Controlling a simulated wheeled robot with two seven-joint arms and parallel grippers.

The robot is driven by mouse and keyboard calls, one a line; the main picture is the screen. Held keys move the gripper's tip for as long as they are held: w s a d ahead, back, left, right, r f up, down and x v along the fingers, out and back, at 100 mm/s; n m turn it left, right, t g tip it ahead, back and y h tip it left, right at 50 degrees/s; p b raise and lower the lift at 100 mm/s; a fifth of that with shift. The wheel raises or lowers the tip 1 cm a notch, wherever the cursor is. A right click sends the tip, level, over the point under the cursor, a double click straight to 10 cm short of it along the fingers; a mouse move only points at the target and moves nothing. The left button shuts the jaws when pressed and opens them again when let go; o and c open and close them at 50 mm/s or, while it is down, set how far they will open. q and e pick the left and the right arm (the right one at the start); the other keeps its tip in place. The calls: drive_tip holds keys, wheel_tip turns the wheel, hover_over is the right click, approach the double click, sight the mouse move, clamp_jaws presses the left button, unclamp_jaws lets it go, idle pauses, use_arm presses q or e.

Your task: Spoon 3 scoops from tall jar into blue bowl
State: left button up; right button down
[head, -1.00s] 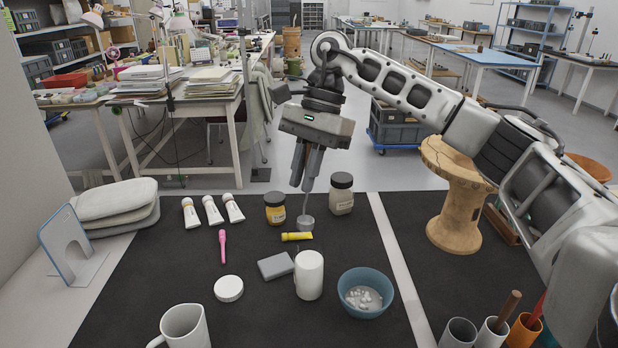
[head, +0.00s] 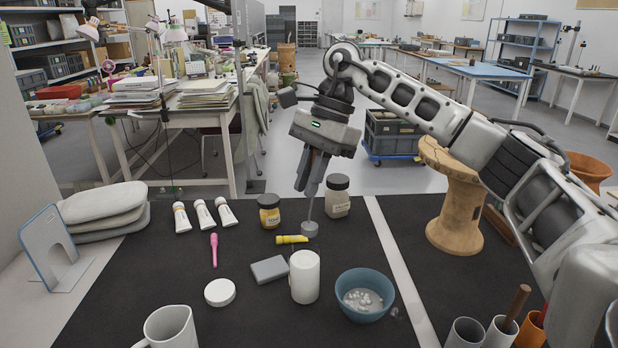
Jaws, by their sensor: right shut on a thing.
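My right gripper (head: 309,190) is shut on a thin-handled spoon (head: 310,228) with a round grey end. The spoon hangs downward over the far part of the dark mat, beyond the yellow tube. A plain white tall jar (head: 305,280) stands nearer, at the middle of the mat; its inside cannot be made out. The blue bowl (head: 346,298) stands to the right of the jar and has whitish lumps (head: 362,299) in it. My left gripper is not in view.
Two dark-lidded jars, one yellow (head: 269,214) and one pale (head: 338,200), flank the spoon. A yellow tube (head: 291,240), grey block (head: 269,269), white lid (head: 220,292), pink tool (head: 214,250) and mug (head: 170,328) lie around the white jar. A wooden spool (head: 455,222) stands right.

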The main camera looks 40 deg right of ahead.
drive_tip(key=b, duration=0.2)
hover_over(305, 227)
drive_tip(key=f, duration=0.2)
drive_tip(key=s+f, duration=0.1)
drive_tip(key=f, duration=0.1)
drive_tip(key=shift+f, duration=0.1)
drive_tip(key=f+b, duration=0.1)
drive_tip(key=f, duration=0.1)
drive_tip(key=w+f+b, duration=0.1)
drive_tip(key=f, duration=0.1)
drive_tip(key=shift+w+d+f, duration=0.1)
drive_tip(key=shift+f, duration=0.2)
drive_tip(key=shift+r, duration=0.1)
drive_tip(key=shift+s+a+r, duration=0.2)
drive_tip(key=shift+s+r, duration=0.05)
drive_tip(key=shift+r, duration=0.1)
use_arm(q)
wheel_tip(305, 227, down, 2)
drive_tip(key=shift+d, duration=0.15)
use_arm(e)
drive_tip(key=shift+w, duration=0.1)
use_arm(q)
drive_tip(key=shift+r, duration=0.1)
use_arm(e)
drive_tip(key=shift+r, duration=0.15)
